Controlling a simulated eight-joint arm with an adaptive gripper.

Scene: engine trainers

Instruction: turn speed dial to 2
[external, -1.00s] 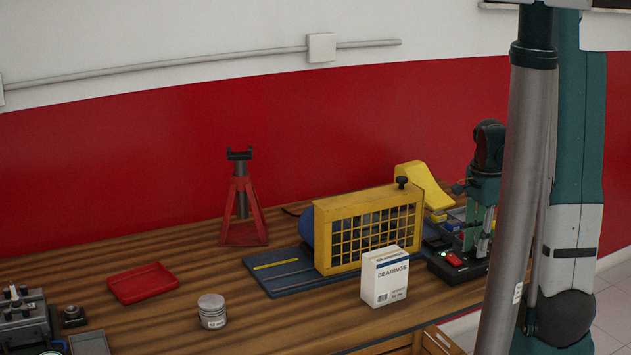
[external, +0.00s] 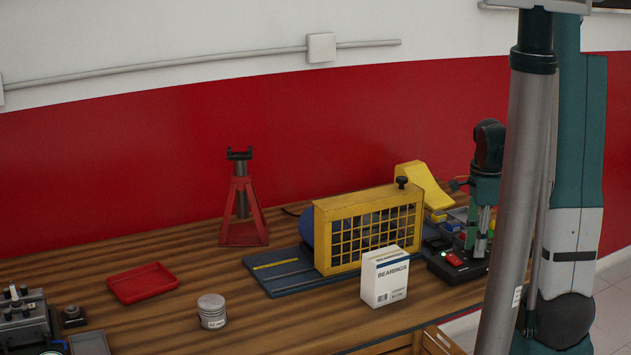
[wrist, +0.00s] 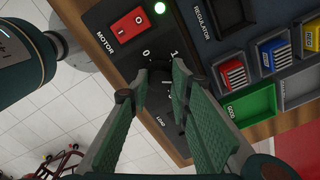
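The speed dial (wrist: 164,87) is a dark knob on the black control panel, mostly hidden between my fingers in the wrist view. In the external view my gripper (external: 482,240) points down at the small control box at the bench's right end, and the dial cannot be made out there.
A red motor switch (wrist: 132,23) and a lit green lamp (wrist: 160,8) sit above the dial. Coloured bins, one of them green (wrist: 250,104), lie to the right. In the external view a bearings box (external: 384,277) and yellow guard (external: 367,232) stand left of my gripper.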

